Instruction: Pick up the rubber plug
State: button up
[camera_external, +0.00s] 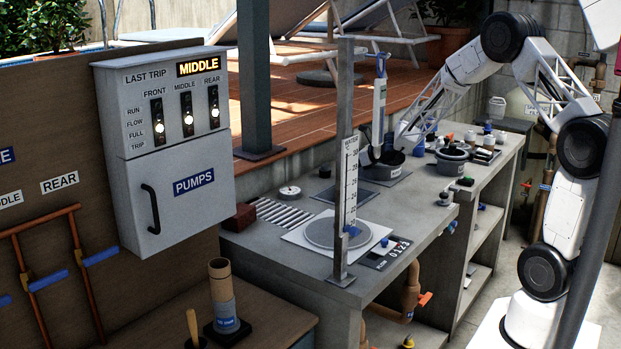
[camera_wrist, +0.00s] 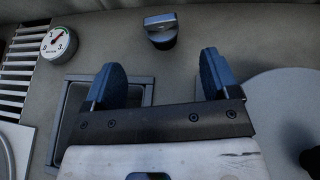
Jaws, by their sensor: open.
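In the external view, a small dark piece (camera_external: 325,172) at the back of the bench seems to be the same thing. My gripper (camera_wrist: 160,70) is open, its two blue fingers wide apart and nothing between them. In the wrist view the plug lies just beyond the fingertips, roughly centred across the gap. They look apart, but I cannot tell the height. In the external view I cannot make out the fingers clearly.
A dial gauge (camera_wrist: 58,42) and a slotted grille (camera_wrist: 22,55) lie left of the plug. A square-framed recess (camera_wrist: 72,115) is beside the left finger, and a pale disc (camera_wrist: 280,105) is at right. A post with a water scale (camera_external: 346,190) rises from the bench.

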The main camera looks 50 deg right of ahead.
aim_at(327, 165)
jog(key=shift+x, duration=2.9)
jog(key=shift+w, duration=0.1)
jog(key=shift+x, duration=2.5)
jog(key=c, duration=0.9)
jog(key=shift+c, duration=0.3)
jog(key=shift+r, duration=0.75)
notch_tip(327, 165, up, 2)
jog(key=s+a, duration=0.1)
jog(key=s, duration=0.6)
jog(key=s+a+r, duration=0.1)
jog(key=s+a, duration=0.1)
jog(key=s, duration=0.6)
jog(key=shift+s+a+r, duration=0.2)
jog(key=shift+s+a, duration=0.1)
